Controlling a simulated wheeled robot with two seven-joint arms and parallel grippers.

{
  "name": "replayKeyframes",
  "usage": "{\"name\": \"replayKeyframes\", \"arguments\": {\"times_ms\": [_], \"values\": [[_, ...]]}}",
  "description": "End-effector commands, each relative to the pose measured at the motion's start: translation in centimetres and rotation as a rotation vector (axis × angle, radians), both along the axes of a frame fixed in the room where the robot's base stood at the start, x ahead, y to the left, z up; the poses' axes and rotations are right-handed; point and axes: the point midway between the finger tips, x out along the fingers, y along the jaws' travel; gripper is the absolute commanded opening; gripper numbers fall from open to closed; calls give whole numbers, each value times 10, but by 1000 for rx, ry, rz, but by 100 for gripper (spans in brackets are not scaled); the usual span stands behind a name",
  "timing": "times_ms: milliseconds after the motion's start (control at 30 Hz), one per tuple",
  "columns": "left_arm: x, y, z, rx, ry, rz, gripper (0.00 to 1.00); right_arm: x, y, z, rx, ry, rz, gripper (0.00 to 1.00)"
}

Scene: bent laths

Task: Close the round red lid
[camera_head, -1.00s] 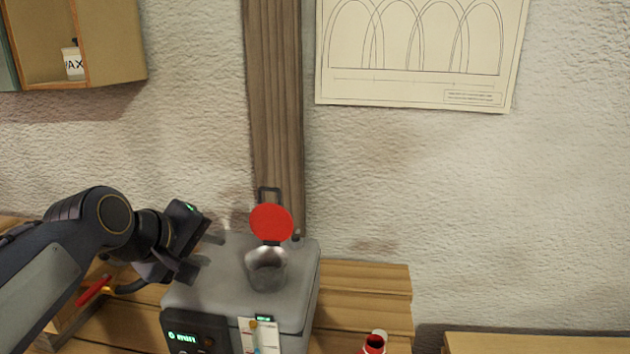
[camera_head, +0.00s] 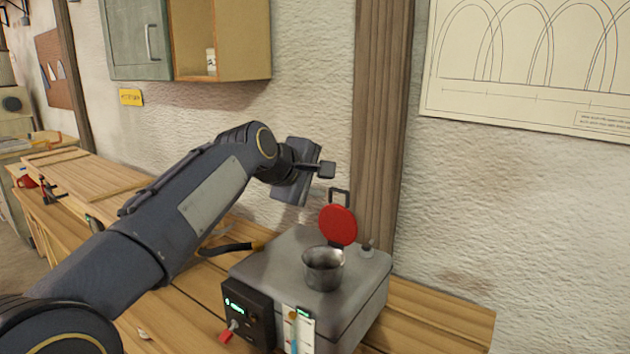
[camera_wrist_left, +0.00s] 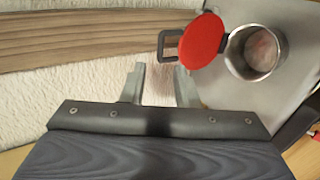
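The round red lid (camera_head: 338,225) stands open, tipped up behind the metal cup (camera_head: 323,268) on top of a grey box. A dark loop handle (camera_head: 339,196) sticks up from the lid's far edge. The lid also shows in the left wrist view (camera_wrist_left: 201,41), with the open cup (camera_wrist_left: 258,72) to its right. My left gripper (camera_head: 328,170) is raised just above and left of the handle. In the left wrist view its two fingers are apart with nothing between them (camera_wrist_left: 160,85). The lid and handle lie just beyond the fingertips. My right gripper is not in view.
The grey box (camera_head: 300,245) has a control panel (camera_head: 247,314) with a red-tipped lever (camera_head: 228,333) on its front. A wooden post (camera_head: 382,120) and rough wall stand close behind. A wall cupboard (camera_head: 225,45) hangs at upper left. The workbench (camera_head: 460,315) is bare right of the box.

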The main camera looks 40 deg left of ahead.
Motion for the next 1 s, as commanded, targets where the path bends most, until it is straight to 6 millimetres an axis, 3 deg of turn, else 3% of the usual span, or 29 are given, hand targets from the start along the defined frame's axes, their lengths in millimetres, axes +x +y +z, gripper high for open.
{"name": "replayKeyframes", "arguments": {"times_ms": [267, 500, 1000], "values": [[37, 4, -22, -2, 1, -2, 27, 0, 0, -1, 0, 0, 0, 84], [63, 6, -35, -3, 2, -2, 27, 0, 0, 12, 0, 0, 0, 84], [76, 8, -44, 0, -1, -1, 27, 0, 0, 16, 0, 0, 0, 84]]}}
